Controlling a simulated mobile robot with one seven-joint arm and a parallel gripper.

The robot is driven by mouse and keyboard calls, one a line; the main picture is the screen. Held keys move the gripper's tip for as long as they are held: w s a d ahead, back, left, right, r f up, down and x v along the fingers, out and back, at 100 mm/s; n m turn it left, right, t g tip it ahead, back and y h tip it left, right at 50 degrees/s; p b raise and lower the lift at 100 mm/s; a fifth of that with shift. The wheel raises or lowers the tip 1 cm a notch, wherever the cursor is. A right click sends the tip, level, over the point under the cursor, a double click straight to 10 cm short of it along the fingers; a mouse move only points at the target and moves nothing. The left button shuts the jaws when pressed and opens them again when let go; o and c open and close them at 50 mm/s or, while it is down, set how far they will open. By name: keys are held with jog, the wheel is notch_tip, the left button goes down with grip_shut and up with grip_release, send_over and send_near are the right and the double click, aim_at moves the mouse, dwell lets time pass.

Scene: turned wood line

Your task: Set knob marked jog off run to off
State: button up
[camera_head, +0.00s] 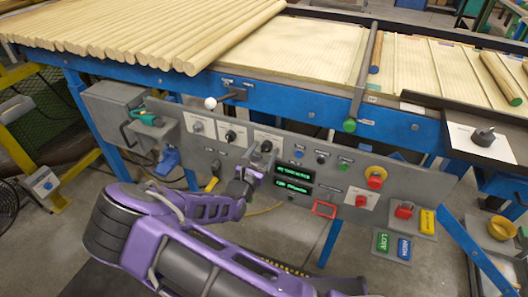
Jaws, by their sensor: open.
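Three rotary knobs on white plates sit in a row on the grey control panel: a left knob (197,127), a middle knob (231,136) and a right knob (266,146). Their lettering is too small to read, so I cannot tell which is marked jog off run. My gripper (260,162) is open just in front of and below the right knob, and partly covers its plate. I cannot tell whether the fingers touch or straddle this knob. A large black knob (484,136) on a white plate is at the far right, and a red knob (361,200) is lower right.
Green displays (293,178) are right of my gripper. A yellow-ringed red button (375,178) and a red padlock-like part (404,210) are farther right. A white-balled lever (211,103) juts out above the knobs. Wooden rods (150,35) lie on the table above.

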jog(key=shift+c, duration=0.3)
grip_shut()
jog(key=shift+r+p, duration=0.1)
jog(key=shift+p, duration=0.2)
jog(key=n+p, duration=0.2)
jog(key=shift+r+n, duration=0.1)
jog(key=shift+n, duration=0.3)
jog(key=n+p, duration=0.1)
jog(key=n, duration=0.2)
jog(key=n+p, duration=0.2)
jog(key=shift+f+n, duration=0.2)
jog(key=shift+n, duration=0.2)
jog(key=shift+o, duration=0.3)
grip_release()
